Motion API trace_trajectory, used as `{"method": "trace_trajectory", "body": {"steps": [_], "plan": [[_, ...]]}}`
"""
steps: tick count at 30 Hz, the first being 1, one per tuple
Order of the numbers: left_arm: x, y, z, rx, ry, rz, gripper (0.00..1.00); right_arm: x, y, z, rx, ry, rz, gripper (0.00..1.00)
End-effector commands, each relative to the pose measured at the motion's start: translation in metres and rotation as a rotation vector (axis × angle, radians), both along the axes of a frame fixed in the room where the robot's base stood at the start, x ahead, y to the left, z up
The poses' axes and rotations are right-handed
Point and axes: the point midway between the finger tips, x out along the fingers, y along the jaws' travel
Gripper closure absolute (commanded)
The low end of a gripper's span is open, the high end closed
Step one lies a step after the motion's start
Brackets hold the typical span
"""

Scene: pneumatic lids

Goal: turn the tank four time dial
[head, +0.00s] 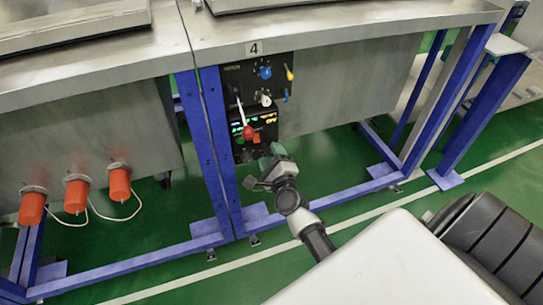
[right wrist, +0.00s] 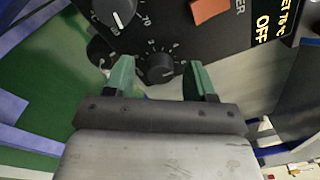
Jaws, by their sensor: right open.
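The tank four control panel (head: 232,78) is a black plate under a label marked 4 (head: 254,48). A lower black box (head: 266,133) with lit displays is below it. In the right wrist view, a small black dial (right wrist: 160,69) with a white pointer and a number scale sits between my right gripper's (right wrist: 158,78) open green fingers. I cannot tell whether they touch it. A second black dial (right wrist: 115,12), with 60 and 70 on its scale, is above left. I cannot read which is the time dial. In the head view, my right gripper (head: 270,155) is just below the box.
A red-knobbed lever (head: 248,131) hangs before the box. Blue (head: 265,73) and yellow (head: 290,74) valve handles are above. An orange switch (right wrist: 209,10) is near the dials. Blue frame legs (head: 213,150) stand left; orange plugs (head: 75,196) are farther left.

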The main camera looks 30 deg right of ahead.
Motion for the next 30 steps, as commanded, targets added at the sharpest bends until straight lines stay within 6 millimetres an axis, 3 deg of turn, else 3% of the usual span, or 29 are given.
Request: {"method": "trace_trajectory", "body": {"steps": [7, 21, 30], "plan": [[0.000, 0.000, -0.001, 0.001, 0.003, 0.000, 1.00, -0.014, 0.004, -0.001, 0.000, 0.002, 0.000, 0.45], [0.001, -0.001, -0.014, 0.000, 0.015, 0.000, 1.00, -0.095, 0.026, -0.004, -0.001, 0.001, 0.000, 0.45], [0.001, -0.002, -0.011, -0.006, 0.011, 0.002, 1.00, -0.104, 0.029, -0.004, 0.000, 0.000, 0.000, 0.45]]}}
